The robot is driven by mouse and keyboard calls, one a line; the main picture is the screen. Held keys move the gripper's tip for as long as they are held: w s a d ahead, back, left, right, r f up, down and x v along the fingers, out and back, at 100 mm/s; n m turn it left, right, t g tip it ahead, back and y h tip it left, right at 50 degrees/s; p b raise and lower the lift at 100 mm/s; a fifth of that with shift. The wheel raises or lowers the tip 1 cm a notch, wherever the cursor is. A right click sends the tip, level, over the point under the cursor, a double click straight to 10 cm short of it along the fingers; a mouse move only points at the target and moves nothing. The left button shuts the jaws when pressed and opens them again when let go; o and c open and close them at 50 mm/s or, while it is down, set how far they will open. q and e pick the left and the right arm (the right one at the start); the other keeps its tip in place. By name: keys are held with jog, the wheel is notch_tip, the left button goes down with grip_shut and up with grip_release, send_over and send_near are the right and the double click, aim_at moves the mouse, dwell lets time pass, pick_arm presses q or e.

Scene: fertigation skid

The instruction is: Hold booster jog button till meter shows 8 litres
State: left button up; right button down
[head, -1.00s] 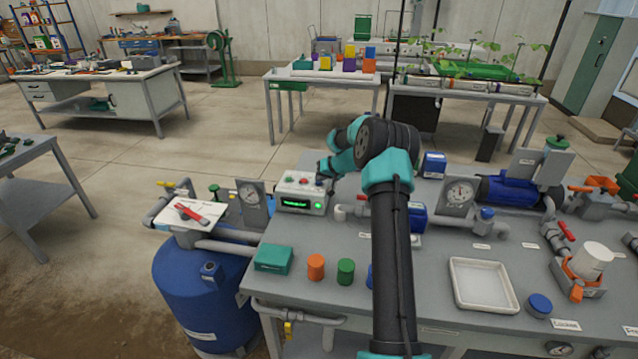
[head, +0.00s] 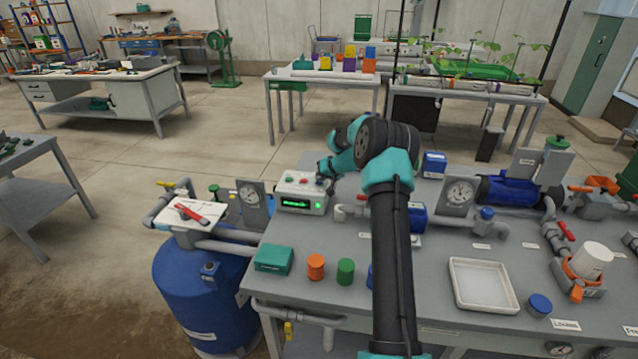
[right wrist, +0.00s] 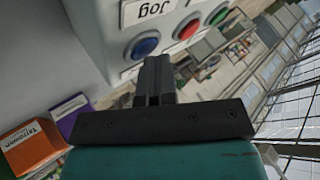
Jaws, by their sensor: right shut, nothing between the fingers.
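The control box (head: 300,190) is pale, with a lit green display (head: 295,203) too small to read and a green lamp (head: 318,205). My right gripper (head: 324,176) is at the top right of this box in the head view. In the right wrist view its closed, empty fingers (right wrist: 156,70) point at the blue button (right wrist: 145,45) by the "Jog" label (right wrist: 155,8). The tips overlap the button's lower edge; I cannot tell whether they touch it. The head view hides this button behind my gripper. My left gripper is out of view.
The teal box (head: 273,260), orange cylinder (head: 316,267) and green cylinder (head: 346,271) stand in front. A white tray (head: 483,304) lies at right.

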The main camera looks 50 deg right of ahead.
jog(key=shift+r, duration=0.85)
jog(key=shift+r, duration=2.5)
